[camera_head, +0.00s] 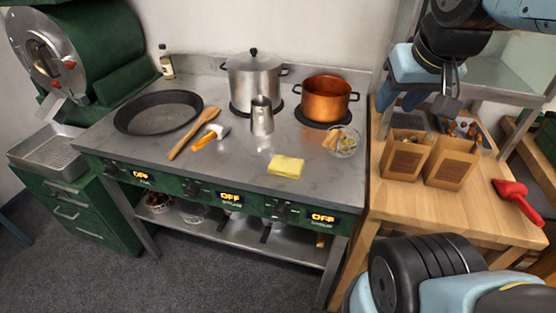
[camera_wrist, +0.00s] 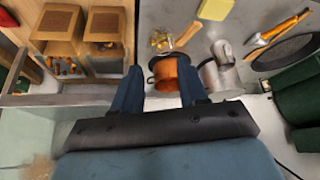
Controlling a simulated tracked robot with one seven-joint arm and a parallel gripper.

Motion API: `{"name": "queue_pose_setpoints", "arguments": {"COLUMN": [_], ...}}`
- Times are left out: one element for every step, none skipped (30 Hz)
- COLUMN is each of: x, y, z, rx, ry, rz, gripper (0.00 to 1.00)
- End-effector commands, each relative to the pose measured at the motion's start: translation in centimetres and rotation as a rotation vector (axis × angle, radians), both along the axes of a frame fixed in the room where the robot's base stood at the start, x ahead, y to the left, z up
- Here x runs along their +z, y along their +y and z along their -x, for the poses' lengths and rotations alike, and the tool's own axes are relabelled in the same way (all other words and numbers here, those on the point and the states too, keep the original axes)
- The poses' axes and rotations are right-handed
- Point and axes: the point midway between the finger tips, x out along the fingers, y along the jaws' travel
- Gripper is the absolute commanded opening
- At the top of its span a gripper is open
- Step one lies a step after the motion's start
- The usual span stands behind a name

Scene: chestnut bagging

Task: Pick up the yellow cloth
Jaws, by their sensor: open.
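The yellow cloth (camera_head: 286,166) lies folded flat on the grey stove top near its front edge, above the OFF displays. It also shows at the top edge of the wrist view (camera_wrist: 215,9). My gripper (camera_head: 398,100) is up at the right, near the back of the wooden table and well away from the cloth. In the wrist view my gripper (camera_wrist: 159,75) has its two blue fingers apart, with nothing held between them. The copper pot shows beyond the fingers.
The copper pot (camera_head: 326,97), steel pot (camera_head: 252,80), metal jug (camera_head: 262,118) and glass bowl (camera_head: 343,145) stand around the cloth. A wooden spoon (camera_head: 190,137) and black pan (camera_head: 158,113) lie left. Paper bags (camera_head: 404,158) and a red scoop (camera_head: 516,200) are right.

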Motion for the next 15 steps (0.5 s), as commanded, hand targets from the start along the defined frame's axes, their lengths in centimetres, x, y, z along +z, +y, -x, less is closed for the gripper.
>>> {"name": "queue_pose_setpoints", "arguments": {"x": [0.0, 0.0, 0.0, 0.0, 0.0, 0.0, 0.0, 0.0, 0.0, 0.0, 0.0, 0.0, 0.0, -0.1, -0.1], "y": [0.0, 0.0, 0.0, 0.0, 0.0, 0.0, 0.0, 0.0, 0.0, 0.0, 0.1, 0.2, 0.3, 0.4, 0.6], "z": [0.0, 0.0, 0.0, 0.0, 0.0, 0.0, 0.0, 0.0, 0.0, -0.1, -0.2, -0.4, -0.6, -0.9, -1.3], "rx": [0.0, 0.0, 0.0, 0.0, 0.0, 0.0, 0.0, 0.0, 0.001, 0.003, 0.007, 0.016, 0.026, 0.037, 0.056], "ry": [0.0, 0.0, 0.0, 0.0, 0.0, 0.0, 0.0, 0.0, 0.001, 0.002, 0.005, 0.011, 0.018, 0.027, 0.041], "rz": [0.0, 0.0, 0.0, 0.0, 0.0, 0.0, 0.0, 0.0, 0.0, 0.001, 0.004, 0.008, 0.014, 0.02, 0.03], "gripper": [0.43, 0.43, 0.43, 0.43, 0.43, 0.43, 0.43, 0.44, 0.48, 0.51, 0.54, 0.58, 0.61, 0.64, 0.67]}}
